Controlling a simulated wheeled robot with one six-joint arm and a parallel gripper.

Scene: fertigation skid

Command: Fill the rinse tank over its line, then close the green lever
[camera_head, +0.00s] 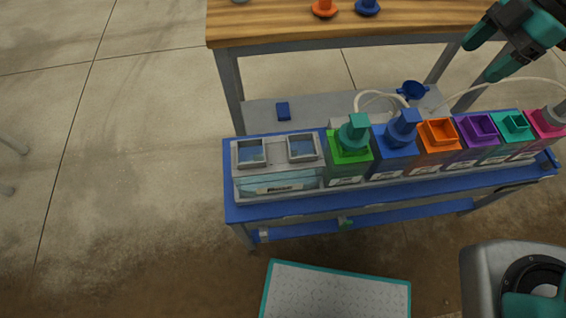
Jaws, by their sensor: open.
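The clear rinse tank (277,183) stands at the left end of the blue skid, with a partly unreadable label on its front. Two square grey-rimmed openings on its top show bluish liquid; I cannot tell the level against a line.
Green (348,165), blue (394,158), orange (438,146), purple (478,138), teal (514,134) and pink (546,130) tanks stand in a row on the skid. Pale hoses arch behind. A wooden bench (300,30) is behind.

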